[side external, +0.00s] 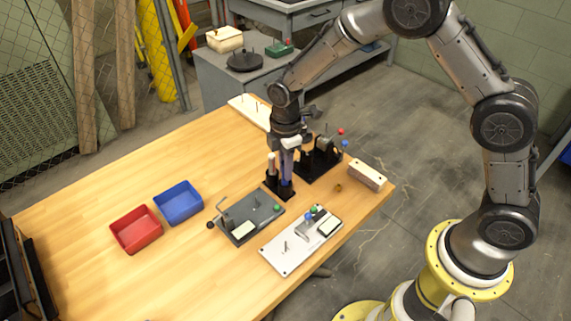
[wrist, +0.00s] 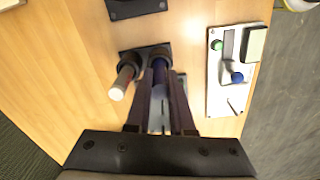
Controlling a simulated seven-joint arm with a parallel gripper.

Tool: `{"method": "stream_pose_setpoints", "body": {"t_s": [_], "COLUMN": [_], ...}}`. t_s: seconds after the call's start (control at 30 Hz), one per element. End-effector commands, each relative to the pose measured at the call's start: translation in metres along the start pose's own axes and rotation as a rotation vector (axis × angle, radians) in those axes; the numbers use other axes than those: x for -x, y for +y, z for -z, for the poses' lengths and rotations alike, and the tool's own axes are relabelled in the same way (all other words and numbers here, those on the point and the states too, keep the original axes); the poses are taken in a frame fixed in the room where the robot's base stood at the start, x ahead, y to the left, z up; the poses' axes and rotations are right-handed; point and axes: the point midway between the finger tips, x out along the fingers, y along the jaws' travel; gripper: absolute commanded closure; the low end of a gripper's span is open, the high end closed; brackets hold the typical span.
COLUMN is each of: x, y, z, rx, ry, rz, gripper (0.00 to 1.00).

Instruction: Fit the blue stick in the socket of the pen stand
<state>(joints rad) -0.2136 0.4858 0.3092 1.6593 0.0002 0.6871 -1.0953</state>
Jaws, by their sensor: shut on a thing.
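The pen stand (side external: 271,184) is a black base with two round sockets, near the middle of the table; it also shows in the wrist view (wrist: 140,52). My gripper (side external: 287,151) points down over it and is shut on the blue stick (side external: 287,172). In the wrist view the blue stick (wrist: 159,70) lies between my fingertips (wrist: 161,97), and its lower end is at the right socket. I cannot tell how deep it sits.
A grey plate with a crank (side external: 249,217) and a white board with knobs (side external: 301,240) are in front of the stand. A black device (side external: 319,160) stands close behind it. Red (side external: 136,230) and blue (side external: 179,204) bins are at left.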

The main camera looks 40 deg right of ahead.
Motion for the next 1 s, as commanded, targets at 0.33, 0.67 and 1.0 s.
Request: {"method": "stream_pose_setpoints", "body": {"t_s": [0.33,0.67,1.0], "x": [-0.002,-0.006,-0.0065], "y": [0.0002,0.0002,0.0003], "z": [0.0001,0.0001,0.0001], "rx": [0.0,0.0,0.0], "ry": [0.0,0.0,0.0], "rz": [0.0,0.0,0.0], "gripper": [1.0,1.0,0.63]}}
